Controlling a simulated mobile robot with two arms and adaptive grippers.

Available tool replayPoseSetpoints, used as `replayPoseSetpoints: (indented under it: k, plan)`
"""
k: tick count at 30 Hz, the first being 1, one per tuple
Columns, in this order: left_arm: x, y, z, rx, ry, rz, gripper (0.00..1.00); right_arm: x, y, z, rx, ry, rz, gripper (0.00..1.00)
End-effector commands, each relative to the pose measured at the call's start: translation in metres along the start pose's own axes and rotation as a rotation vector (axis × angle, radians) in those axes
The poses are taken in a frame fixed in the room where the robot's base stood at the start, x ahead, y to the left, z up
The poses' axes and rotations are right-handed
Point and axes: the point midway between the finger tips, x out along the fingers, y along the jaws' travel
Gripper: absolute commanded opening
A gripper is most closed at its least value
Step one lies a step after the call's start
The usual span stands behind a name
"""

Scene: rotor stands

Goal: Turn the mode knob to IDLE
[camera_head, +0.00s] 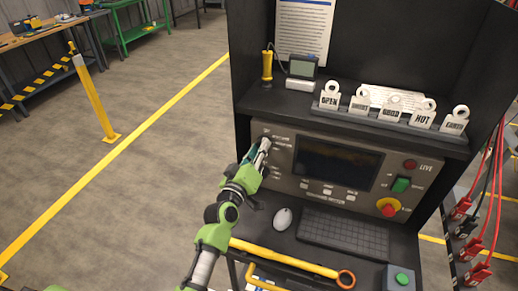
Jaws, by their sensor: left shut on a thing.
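The control panel (283,184) of a dark console is in front of me, with a dark screen in its middle. My left gripper (266,143) reaches up to the left part of this panel, where small white labels show. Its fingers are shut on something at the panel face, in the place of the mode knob. The knob itself is hidden behind the fingers, and I cannot read where it points. The labels there are too small to read surely. My right gripper is not in view.
A red button (388,207) and a green switch (401,184) are at the panel's right. Tags stand on the shelf above. Open floor lies left.

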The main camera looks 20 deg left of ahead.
Motion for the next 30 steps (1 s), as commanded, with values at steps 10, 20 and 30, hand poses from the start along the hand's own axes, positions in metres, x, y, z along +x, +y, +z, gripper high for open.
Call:
replayPoseSetpoints:
  k: [10,20,30]
  plan:
    - [0.0000,-0.0003,-0.0002,-0.078,0.003,0.000,0.04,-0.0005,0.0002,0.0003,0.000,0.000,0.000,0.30]
    - [0.0000,-0.0002,0.0000,-0.083,0.003,0.000,0.04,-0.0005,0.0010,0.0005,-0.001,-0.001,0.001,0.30]
    - [0.0000,-0.0002,0.0000,-0.081,0.002,0.000,0.42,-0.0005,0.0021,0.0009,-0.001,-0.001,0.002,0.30]
